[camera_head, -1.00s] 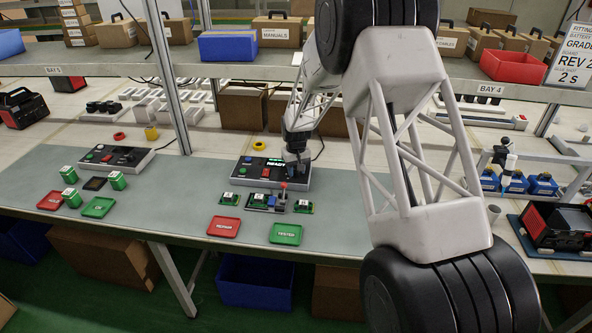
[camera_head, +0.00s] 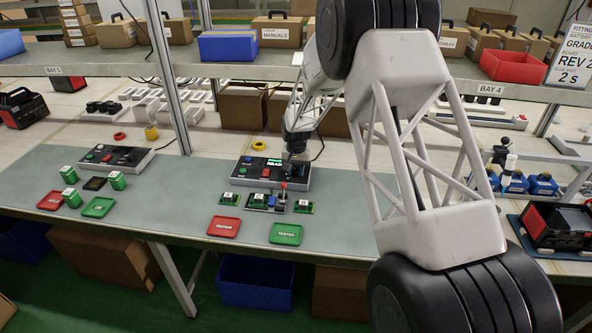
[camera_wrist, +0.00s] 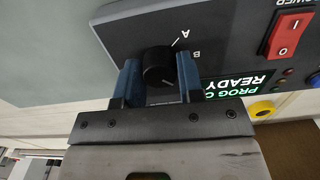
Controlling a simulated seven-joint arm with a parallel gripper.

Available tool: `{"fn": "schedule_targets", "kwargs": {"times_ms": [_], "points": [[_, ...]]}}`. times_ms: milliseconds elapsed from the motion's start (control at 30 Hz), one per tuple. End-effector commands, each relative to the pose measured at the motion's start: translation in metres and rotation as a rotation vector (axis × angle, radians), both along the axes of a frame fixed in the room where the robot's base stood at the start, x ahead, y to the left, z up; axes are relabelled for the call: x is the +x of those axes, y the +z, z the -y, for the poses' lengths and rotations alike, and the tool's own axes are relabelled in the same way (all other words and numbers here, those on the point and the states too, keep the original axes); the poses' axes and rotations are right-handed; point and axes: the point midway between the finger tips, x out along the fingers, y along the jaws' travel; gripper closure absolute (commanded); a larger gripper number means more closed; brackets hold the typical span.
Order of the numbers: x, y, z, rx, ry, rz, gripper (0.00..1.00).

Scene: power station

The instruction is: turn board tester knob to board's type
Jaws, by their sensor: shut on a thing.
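The board tester (camera_head: 240,171) is a dark box with coloured buttons and a lit green display, in the middle of the bench. In the wrist view its round black knob (camera_wrist: 157,60) sits between the blue fingers of my gripper (camera_wrist: 158,78), which is shut on it. My gripper (camera_head: 297,155) also shows at the tester's right end in the head view. Letters A and B are printed beside the knob; a white line lies near A. The display (camera_wrist: 237,84) reads PROG C, partly cut, and READY. A green board (camera_head: 258,200) sits in the fixture; its type is unreadable.
Loose green boards (camera_head: 229,199) (camera_head: 303,207) flank the fixture, whose red-topped lever (camera_head: 283,187) stands up. A red tray (camera_head: 223,227) and a green tray (camera_head: 286,234) lie in front. A red power switch (camera_wrist: 288,35) is near the knob. A second tester (camera_head: 113,157) stands left.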

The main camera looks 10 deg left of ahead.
Motion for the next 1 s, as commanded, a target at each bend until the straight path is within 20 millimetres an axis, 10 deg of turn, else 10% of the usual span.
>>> {"fn": "schedule_targets", "kwargs": {"times_ms": [200,233,367,1000], "points": [[0.000,0.000,0.000,0.000,0.000,0.000,0.89],[0.000,0.000,0.000,0.000,0.000,0.000,0.60],[0.000,0.000,0.000,0.000,0.001,0.000,0.41],[0.000,0.023,0.000,0.001,0.001,0.002,0.40]]}}
